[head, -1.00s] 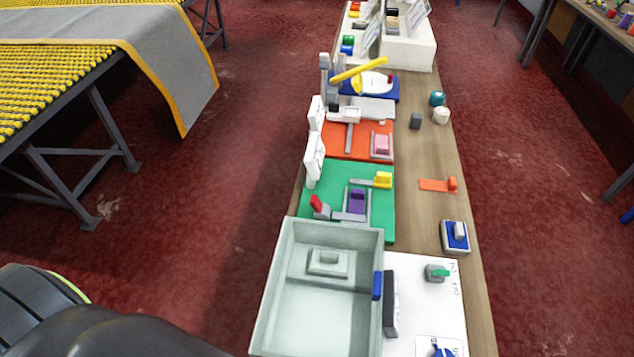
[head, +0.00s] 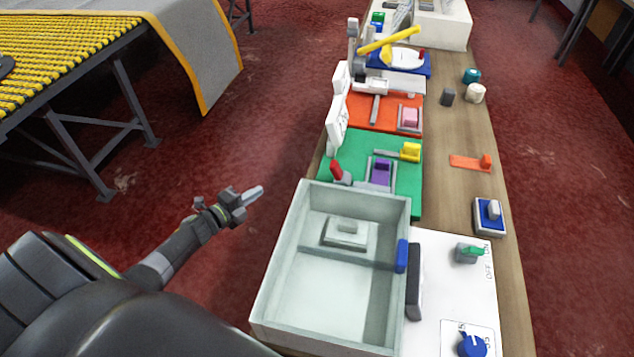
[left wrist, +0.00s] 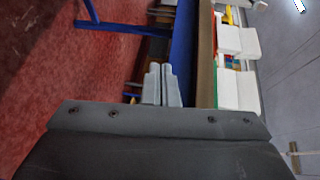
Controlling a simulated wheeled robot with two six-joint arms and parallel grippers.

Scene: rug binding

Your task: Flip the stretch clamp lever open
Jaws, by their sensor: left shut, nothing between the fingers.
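Several levers sit along the narrow bench, and I cannot tell for sure which one is the stretch clamp lever. A red-handled lever (head: 338,172) stands at the left edge of the green plate (head: 340,158). A yellow-tipped lever (head: 410,151) and a purple block (head: 380,172) are on the same plate. A long yellow bar (head: 388,41) slants upward farther back. My left gripper (head: 254,194) is shut and empty, above the floor left of the grey open box and apart from the bench. Its fingertips lie together in the left wrist view (left wrist: 162,85). My right gripper is out of view.
The grey open box (head: 282,262) stands at the bench's near end. Beside it is a white panel (head: 445,285) with a green switch (head: 468,252) and a blue knob (head: 471,346). The red floor left of the bench is clear up to the yellow-roller table (head: 55,60).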

